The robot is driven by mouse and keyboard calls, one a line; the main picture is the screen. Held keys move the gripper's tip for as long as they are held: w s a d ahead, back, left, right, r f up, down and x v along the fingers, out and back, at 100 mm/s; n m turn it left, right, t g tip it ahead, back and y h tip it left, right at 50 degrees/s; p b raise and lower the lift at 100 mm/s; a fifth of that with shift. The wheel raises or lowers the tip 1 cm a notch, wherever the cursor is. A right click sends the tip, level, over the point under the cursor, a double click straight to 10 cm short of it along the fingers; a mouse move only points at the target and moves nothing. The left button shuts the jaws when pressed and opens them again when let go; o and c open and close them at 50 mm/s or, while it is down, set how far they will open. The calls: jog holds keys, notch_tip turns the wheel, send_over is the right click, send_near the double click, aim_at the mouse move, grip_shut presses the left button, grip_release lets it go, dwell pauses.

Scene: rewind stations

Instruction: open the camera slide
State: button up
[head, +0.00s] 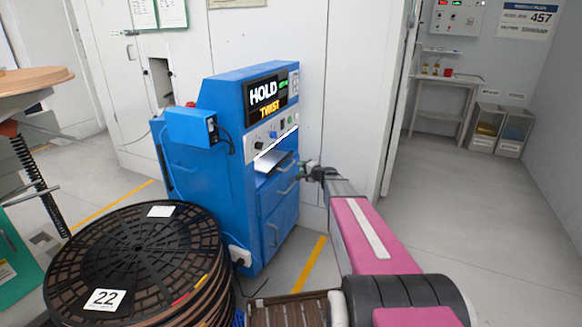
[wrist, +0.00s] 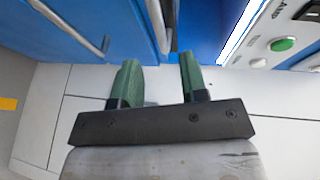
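The blue machine (head: 235,150) stands left of my arm, with a lit "HOLD" and "TWIST" display. Its front has a pale sloped ledge (head: 272,160) below a control panel and grey bar handles below that. No part is clearly marked as the camera slide. My gripper (head: 312,170) is at the machine's right front side, near the upper handle (head: 286,166). In the wrist view, the green fingers (wrist: 160,70) are apart with nothing clamped. A grey handle (wrist: 158,25) runs down toward the gap between the fingertips; whether it lies between them in depth is unclear.
A stack of black reels (head: 140,250) marked 22 stands in front on the left. A round wooden top (head: 32,80) is at the far left. Open floor (head: 450,220) lies to the right, with a small grey table (head: 445,82) and bins at the back.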

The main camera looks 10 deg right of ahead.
aim_at(291, 164)
jog(key=x, duration=0.8)
jog(key=shift+w+a, duration=0.1)
jog(key=shift+a, duration=0.05)
jog(key=shift+f, duration=0.1)
grip_shut()
